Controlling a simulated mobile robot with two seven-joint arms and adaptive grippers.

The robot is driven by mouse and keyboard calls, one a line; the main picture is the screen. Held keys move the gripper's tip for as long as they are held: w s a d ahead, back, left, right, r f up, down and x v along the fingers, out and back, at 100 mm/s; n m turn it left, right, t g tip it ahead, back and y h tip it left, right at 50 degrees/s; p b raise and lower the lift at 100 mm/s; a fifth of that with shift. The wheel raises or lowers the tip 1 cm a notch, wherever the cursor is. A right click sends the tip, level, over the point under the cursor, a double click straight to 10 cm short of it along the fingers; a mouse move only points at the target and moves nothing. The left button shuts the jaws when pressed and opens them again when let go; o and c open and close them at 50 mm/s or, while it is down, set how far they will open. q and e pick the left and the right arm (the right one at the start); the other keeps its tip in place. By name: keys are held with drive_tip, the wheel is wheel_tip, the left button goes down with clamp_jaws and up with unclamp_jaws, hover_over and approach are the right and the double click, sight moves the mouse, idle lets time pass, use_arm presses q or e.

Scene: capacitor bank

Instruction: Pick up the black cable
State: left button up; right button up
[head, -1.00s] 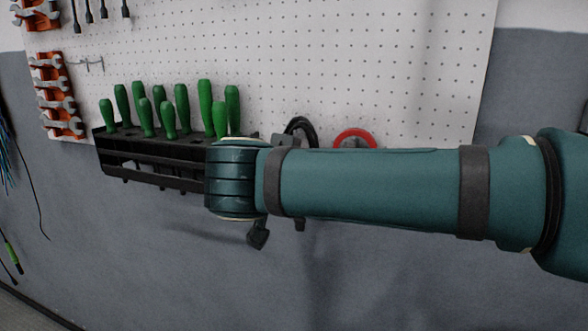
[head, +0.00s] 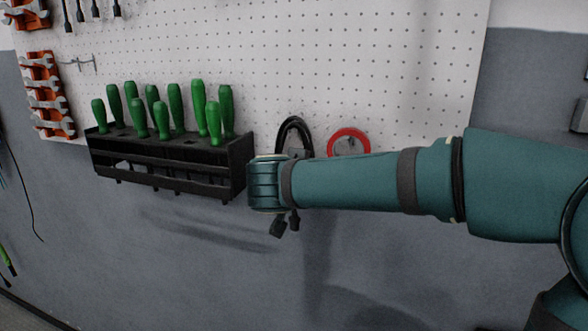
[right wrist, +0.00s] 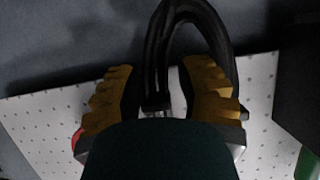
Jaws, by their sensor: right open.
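The black cable (head: 296,131) hangs as a loop on the white pegboard, right of the screwdriver rack. Its lower part is hidden behind my right arm in the head view. In the right wrist view the black cable (right wrist: 170,45) passes between the two yellow-padded fingers of my right gripper (right wrist: 165,95). The fingers stand apart on either side of it; whether either touches it I cannot tell. In the head view the right gripper is mostly hidden by my arm. My left gripper does not show.
A red ring (head: 349,141) hangs just right of the cable. A black rack (head: 170,163) with several green screwdrivers (head: 175,105) is on its left. Orange wrench holders (head: 48,95) are at the far left. The grey wall (head: 130,240) below is mostly clear.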

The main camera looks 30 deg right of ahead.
clamp_jaws()
drive_tip(key=shift+r, duration=0.1)
